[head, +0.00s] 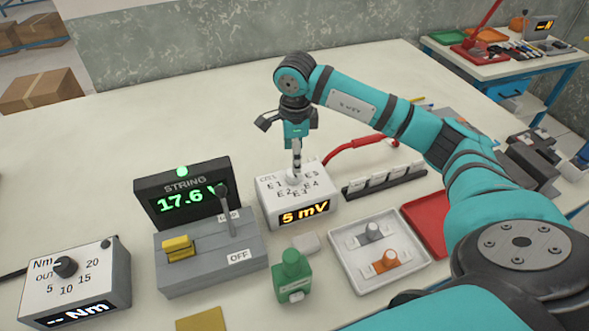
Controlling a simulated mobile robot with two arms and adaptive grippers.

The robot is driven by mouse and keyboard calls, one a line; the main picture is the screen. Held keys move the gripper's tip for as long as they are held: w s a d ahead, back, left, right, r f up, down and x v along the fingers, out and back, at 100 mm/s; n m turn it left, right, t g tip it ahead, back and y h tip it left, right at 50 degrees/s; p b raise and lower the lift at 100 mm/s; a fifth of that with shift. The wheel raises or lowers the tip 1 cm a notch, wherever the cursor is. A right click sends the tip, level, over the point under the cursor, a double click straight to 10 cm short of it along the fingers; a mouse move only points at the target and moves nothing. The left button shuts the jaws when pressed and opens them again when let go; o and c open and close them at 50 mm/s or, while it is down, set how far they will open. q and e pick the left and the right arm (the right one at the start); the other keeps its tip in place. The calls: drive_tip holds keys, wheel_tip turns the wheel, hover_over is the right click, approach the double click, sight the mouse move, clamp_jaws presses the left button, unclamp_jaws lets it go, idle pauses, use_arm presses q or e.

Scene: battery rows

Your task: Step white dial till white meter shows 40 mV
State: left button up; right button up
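The white meter (330,211) is a white box in the middle of the bench, and its amber display (304,214) reads 5 mV. The white dial (294,181) is on the box's top face, with the marks E1, E2, E3 and E4 around it. My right gripper (296,170) points down over the dial, with its fingertips at or just above it. The fingers overlap in this view and partly hide the dial, so I cannot tell their gap, whether they touch it, or which mark it points to. My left gripper is not in view.
A STRING meter (150,188) reading about 17.6 and a grey switch box (205,262) stand left of the meter. A torque box (105,282) is at lower left. A green block (291,277), a white tray (345,270) and a red cable (352,145) are nearby. The back left is clear.

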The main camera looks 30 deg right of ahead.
sight(293, 176)
drive_tip(key=f, duration=0.3)
drive_tip(key=f+p, duration=0.1)
drive_tip(key=f, duration=0.3)
drive_tip(key=shift+w+d+f, duration=0.1)
drive_tip(key=shift+w, duration=0.1)
drive_tip(key=c, duration=1.1)
drive_tip(key=n+b, duration=0.3)
drive_tip(key=b, duration=0.1)
drive_tip(key=shift+w+f+n, duration=0.1)
drive_tip(key=shift+f+n, duration=0.05)
drive_tip(key=shift+n, duration=0.25)
drive_tip(key=shift+c, duration=0.2)
drive_tip(key=n+b, duration=0.2)
drive_tip(key=n, duration=0.1)
drive_tip(key=shift+b, duration=0.3)
drive_tip(key=shift+d+r+n+y+b, duration=0.1)
drive_tip(key=shift+r+n+y+b, duration=0.15)
drive_tip(key=shift+n+b, duration=0.55)
drive_tip(key=shift+n, duration=0.3)
drive_tip(key=o, duration=1.1)
